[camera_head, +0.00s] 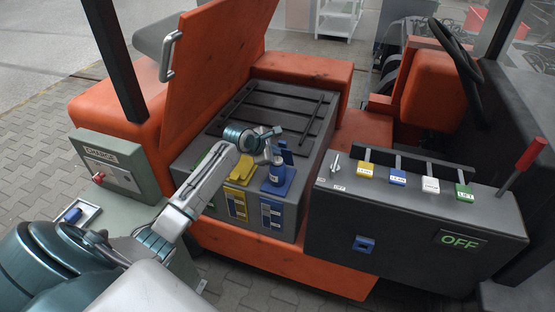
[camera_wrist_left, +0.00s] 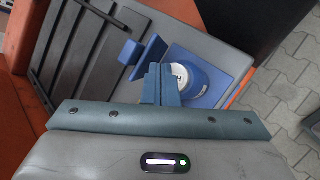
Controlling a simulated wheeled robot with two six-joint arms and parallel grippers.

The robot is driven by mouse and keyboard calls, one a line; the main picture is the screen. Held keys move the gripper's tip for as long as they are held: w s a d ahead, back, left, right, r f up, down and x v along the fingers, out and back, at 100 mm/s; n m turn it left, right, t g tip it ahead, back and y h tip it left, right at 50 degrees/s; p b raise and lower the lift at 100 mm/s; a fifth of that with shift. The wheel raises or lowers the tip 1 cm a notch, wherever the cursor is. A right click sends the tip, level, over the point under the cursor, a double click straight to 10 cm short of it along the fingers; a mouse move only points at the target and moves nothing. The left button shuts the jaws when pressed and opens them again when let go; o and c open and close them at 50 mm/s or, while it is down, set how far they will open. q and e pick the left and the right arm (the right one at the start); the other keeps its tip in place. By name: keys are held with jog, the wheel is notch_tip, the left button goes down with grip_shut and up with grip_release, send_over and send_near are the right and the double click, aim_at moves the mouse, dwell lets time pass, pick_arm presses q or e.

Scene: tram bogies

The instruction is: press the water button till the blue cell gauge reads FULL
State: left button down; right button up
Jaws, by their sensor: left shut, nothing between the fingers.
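The blue cell (camera_head: 278,187) is at the front right corner of the grey battery block, and its top also shows in the left wrist view (camera_wrist_left: 216,88). A blue cylinder (camera_wrist_left: 200,84) with a round white top (camera_wrist_left: 180,75) stands upright on it; this may be the water button, but its marking is too small to read. The blue gauge panel (camera_head: 271,215) is on the block's front face; its reading is not legible. My left gripper (camera_head: 277,160) is shut and empty, its fingertips (camera_wrist_left: 160,80) close beside the cylinder's top. Contact cannot be told. My right gripper is not in view.
A raised blue flap (camera_wrist_left: 150,52) is close to the fingers. A yellow cell (camera_head: 241,170) is left of the blue one. An open orange lid (camera_head: 215,65) stands behind my left arm. A dark control box (camera_head: 400,225) reading OFF is at right.

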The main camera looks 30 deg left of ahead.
pick_arm(q)
jog(key=shift+f+p, duration=0.35)
jog(key=shift+p, duration=0.15)
jog(key=shift+f, duration=0.1)
jog(key=shift+f, duration=0.85)
dwell(0.7)
dwell(0.4)
jog(key=shift+r+p, duration=1.3)
jog(key=shift+p, duration=0.2)
notch_tip(320, 180, up, 5)
jog(key=p, duration=0.6)
jog(key=shift+r, duration=0.1)
